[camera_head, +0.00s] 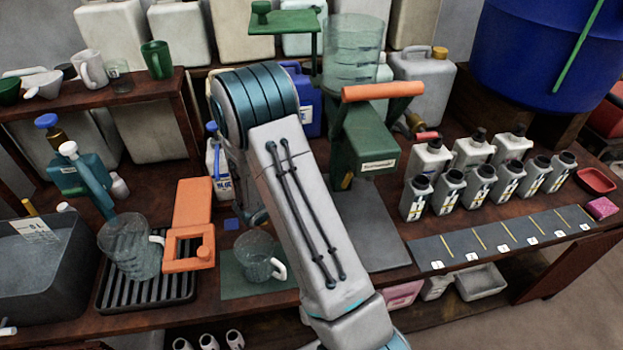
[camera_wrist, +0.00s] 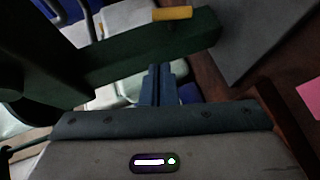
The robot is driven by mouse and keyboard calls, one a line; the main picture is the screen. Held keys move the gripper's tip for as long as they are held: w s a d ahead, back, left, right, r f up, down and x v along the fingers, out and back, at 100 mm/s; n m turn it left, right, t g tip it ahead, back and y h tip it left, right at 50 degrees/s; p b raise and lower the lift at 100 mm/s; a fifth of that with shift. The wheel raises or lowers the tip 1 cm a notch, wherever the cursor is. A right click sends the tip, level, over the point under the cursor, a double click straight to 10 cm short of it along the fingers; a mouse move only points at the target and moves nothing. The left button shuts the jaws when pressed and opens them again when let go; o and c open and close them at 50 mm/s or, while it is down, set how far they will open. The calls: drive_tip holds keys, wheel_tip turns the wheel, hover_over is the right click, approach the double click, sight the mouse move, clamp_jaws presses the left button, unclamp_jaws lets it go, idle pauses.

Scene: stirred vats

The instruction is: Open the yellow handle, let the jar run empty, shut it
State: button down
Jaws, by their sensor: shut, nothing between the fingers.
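A clear ribbed jar (camera_head: 357,50) stands on top of a green dispenser stand (camera_head: 368,140); I cannot tell how full it is. My gripper (camera_wrist: 158,72) is shut and empty, close to the beam. In the head view my arm hides it.
A grey canister with a yellow cap (camera_head: 440,53) stands behind. Several grey bottles (camera_head: 450,190) stand right, behind a numbered strip (camera_head: 500,240). A glass mug (camera_head: 258,256) sits on a green mat; a jug (camera_head: 130,252) stands on a black rack. An orange frame (camera_head: 190,225) lies between.

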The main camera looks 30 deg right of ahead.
sight(346, 177)
drive_tip(key=shift+d+f+p, duration=0.35)
drive_tip(key=shift+d+f, duration=0.05)
drive_tip(key=shift+d, duration=1.05)
drive_tip(key=shift+d+f+p, duration=0.4)
drive_tip(key=shift+d+f, duration=0.05)
drive_tip(key=shift+d, duration=0.95)
drive_tip(key=shift+d+f+p, duration=0.35)
drive_tip(key=shift+d+f, duration=0.05)
drive_tip(key=shift+d, duration=1.05)
drive_tip(key=shift+w, duration=0.1)
